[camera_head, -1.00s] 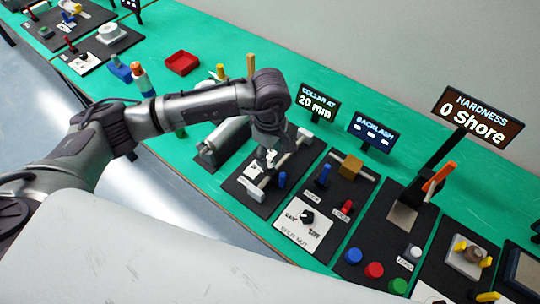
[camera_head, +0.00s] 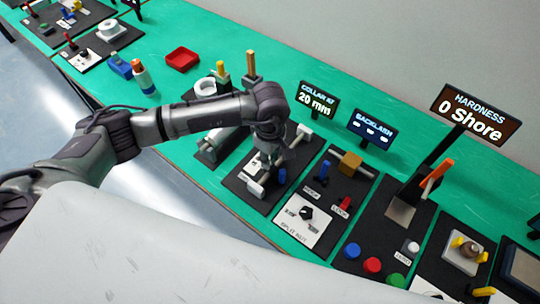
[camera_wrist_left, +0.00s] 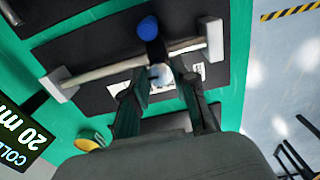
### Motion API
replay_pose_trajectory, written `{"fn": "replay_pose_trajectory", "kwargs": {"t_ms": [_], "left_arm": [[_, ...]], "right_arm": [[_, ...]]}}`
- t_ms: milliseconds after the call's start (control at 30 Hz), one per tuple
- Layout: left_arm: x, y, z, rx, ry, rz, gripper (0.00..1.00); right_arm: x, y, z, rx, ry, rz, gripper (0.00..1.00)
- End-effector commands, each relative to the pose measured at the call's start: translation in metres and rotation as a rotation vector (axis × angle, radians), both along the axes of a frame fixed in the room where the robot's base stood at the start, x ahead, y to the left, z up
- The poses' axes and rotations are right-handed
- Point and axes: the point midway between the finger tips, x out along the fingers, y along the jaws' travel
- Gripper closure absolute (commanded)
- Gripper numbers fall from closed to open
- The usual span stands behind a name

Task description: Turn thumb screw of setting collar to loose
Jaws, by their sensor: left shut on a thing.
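The setting collar (camera_wrist_left: 157,51) is a small dark block on a pale metal rod (camera_wrist_left: 110,68), seen in the left wrist view. A blue knob (camera_wrist_left: 148,27) sticks out from its far side; it also shows in the head view (camera_head: 282,176). My left gripper (camera_wrist_left: 160,78) is at the collar's near side, shut on a small greyish piece that looks like the thumb screw (camera_wrist_left: 159,73). The fingers hide most of that piece, so its turn angle cannot be told. In the head view the left gripper (camera_head: 268,160) is over the collar's black board (camera_head: 248,198). My right gripper is not in view.
A grey cylinder fixture is close on the left, partly behind my arm.

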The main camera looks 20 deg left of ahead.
Motion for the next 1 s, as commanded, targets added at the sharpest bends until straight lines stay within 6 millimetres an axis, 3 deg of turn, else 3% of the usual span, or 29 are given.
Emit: {"fn": "replay_pose_trajectory", "kwargs": {"t_ms": [467, 1000], "left_arm": [[0.001, 0.000, -0.002, -0.001, -0.003, 0.137, 1.00], [0.001, 0.000, -0.003, -0.002, -0.004, 0.631, 1.00]], "right_arm": [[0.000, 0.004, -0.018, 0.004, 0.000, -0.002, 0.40], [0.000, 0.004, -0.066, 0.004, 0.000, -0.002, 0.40]]}}
